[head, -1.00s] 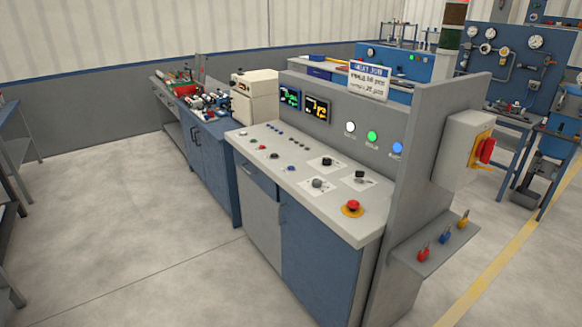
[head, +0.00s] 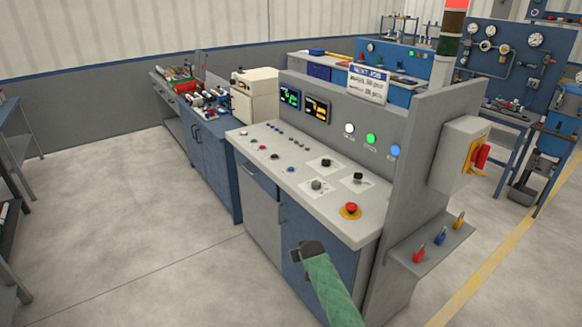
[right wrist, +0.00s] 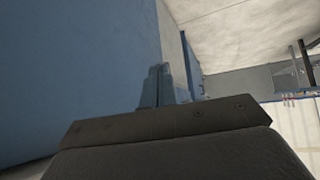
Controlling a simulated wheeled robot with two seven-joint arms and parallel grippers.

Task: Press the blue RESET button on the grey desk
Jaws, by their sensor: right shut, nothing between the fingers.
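The grey desk (head: 325,207) stands in the middle of the head view, with a sloping top full of small controls. A small blue button (head: 290,170) sits on that top, left of the black knobs; its lettering is too small to read. My right gripper (head: 298,254) is in front of the desk's blue door, below the desk top and apart from the blue button. In the right wrist view its fingers (right wrist: 161,84) are together and empty, beside a blue surface. My left gripper is not in view.
A red mushroom button (head: 351,208) on a yellow ring is at the desk's near right corner. Black knobs (head: 326,163) sit near the blue button. A grey upright panel (head: 428,150) and a shelf with padlocks (head: 430,243) stand at the right.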

